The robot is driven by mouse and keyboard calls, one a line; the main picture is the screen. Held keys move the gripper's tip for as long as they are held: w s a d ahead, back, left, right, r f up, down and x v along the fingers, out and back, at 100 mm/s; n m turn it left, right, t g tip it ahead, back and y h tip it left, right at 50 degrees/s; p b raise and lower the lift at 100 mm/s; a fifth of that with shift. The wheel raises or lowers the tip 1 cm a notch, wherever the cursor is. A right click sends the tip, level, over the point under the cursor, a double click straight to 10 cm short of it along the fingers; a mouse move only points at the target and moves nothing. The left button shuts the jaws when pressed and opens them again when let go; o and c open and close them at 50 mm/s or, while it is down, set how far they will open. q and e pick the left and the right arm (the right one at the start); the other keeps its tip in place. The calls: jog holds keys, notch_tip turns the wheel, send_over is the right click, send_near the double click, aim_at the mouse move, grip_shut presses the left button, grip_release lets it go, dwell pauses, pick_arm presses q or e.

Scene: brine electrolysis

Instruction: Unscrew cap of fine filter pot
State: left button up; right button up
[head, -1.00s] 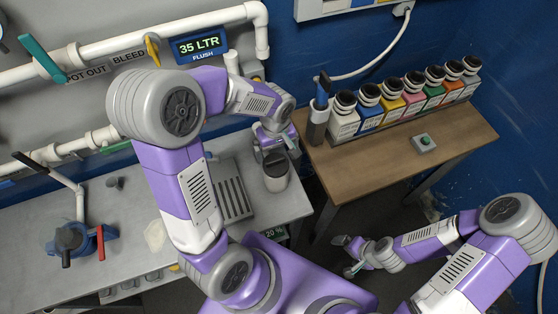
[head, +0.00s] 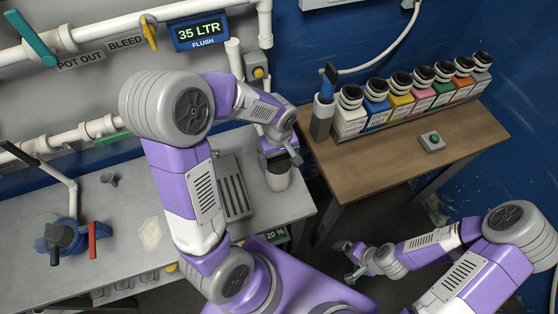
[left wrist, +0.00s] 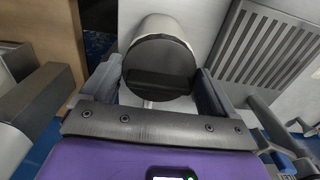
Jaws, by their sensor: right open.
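A pale pot (head: 278,182) with a dark round cap stands at the right end of the grey bench in the head view. It is the likely fine filter pot, though no label is readable. My left gripper (head: 280,152) is right over it and hides most of the cap there. In the left wrist view the dark cap (left wrist: 160,66) lies between the two fingers of my left gripper (left wrist: 158,78), one close on each side. I cannot tell whether they touch it. My right gripper (head: 351,262) is open and empty, low at the lower middle, away from the pot.
A slotted grey tray (head: 233,188) lies left of the pot. Pipes and a display (head: 200,32) reading 35 LTR are behind. A blue device (head: 62,238) stands at far left.

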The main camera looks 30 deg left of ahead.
pick_arm(q)
jog(key=c, duration=0.5)
jog(key=shift+f+n+b, duration=0.1)
jog(key=shift+n+b, duration=0.4)
jog(key=shift+n, duration=0.3)
jog(key=shift+w+n, duration=0.1)
jog(key=shift+n, duration=0.7)
jog(key=shift+n+b, duration=0.3)
jog(key=shift+n, duration=0.9)
jog(key=n, duration=0.2)
jog(key=shift+n, duration=0.4)
jog(key=n, duration=0.3)
jog(key=shift+w, duration=0.1)
